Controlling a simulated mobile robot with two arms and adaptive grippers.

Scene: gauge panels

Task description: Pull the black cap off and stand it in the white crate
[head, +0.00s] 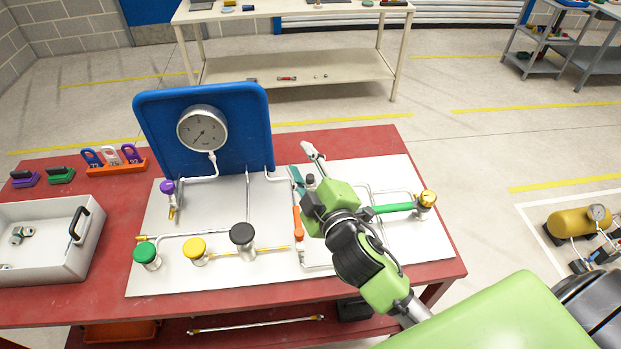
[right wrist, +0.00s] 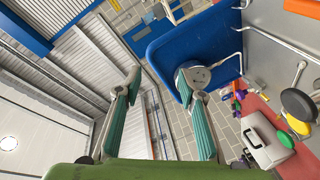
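The black cap (head: 242,234) is a round disc on top of a fitting on the white panel, right of the yellow and green caps. In the right wrist view the black cap (right wrist: 297,103) shows at the right edge, outside the fingers. The white crate (head: 91,245) stands at the left end of the red table, with a small metal fitting inside. My right gripper (head: 305,168) is above the panel's right half, to the right of the black cap and apart from it. Its teal-padded fingers (right wrist: 162,76) are spread and empty. My left gripper is not in view.
A blue board with a gauge (head: 202,128) rises behind the panel. A yellow cap (head: 195,247) and a green cap (head: 145,252) stand left of the black one. A green-handled valve (head: 393,208) is at right.

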